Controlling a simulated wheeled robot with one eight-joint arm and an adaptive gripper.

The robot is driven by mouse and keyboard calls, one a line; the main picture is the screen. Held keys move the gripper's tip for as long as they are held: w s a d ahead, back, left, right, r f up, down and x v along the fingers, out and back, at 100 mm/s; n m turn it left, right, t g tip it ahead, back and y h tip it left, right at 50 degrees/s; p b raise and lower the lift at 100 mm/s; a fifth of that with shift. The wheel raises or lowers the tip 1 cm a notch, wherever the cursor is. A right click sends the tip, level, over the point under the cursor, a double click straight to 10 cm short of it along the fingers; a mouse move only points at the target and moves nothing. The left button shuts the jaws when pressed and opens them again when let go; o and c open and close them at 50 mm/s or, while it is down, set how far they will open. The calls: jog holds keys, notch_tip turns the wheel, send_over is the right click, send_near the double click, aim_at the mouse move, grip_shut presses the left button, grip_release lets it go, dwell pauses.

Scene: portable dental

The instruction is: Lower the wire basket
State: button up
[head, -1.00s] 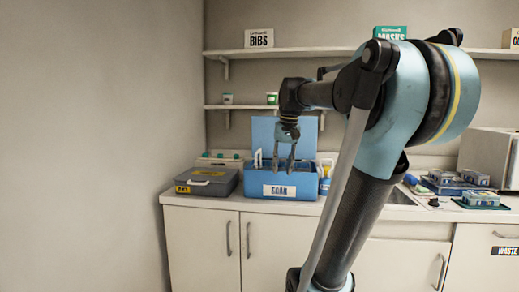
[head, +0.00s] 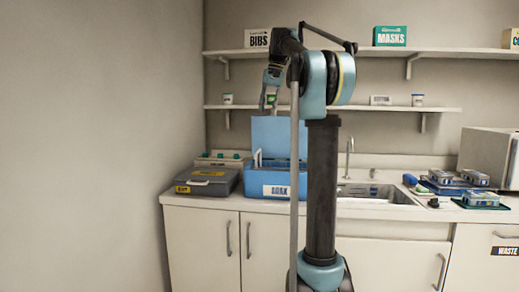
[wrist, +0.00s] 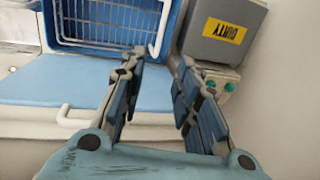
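The blue soak box (head: 280,191) stands on the counter with its lid (head: 281,135) up. The wire basket (wrist: 105,22) sits inside the box in the wrist view, with a white handle (wrist: 160,28) at its side. In the head view only a white bit of the basket (head: 258,158) shows above the rim; the rest is hidden by the box and my arm. My gripper (head: 268,106) is above the box near the lid's top edge. In the wrist view my gripper (wrist: 157,60) has its fingers apart, with nothing between them.
A grey case marked dirty (head: 205,182) stands left of the box. A sink (head: 375,195) with a tap lies to the right, and blue trays (head: 455,183) beyond it. The lower shelf (head: 380,108) runs along the wall behind my gripper.

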jog(key=a+f, duration=0.1)
jog(key=f, duration=0.4)
jog(key=a+f, duration=0.1)
jog(key=f, duration=0.5)
jog(key=w+a+f, duration=0.1)
jog(key=f, duration=0.5)
jog(key=shift+a, duration=0.15)
grip_shut()
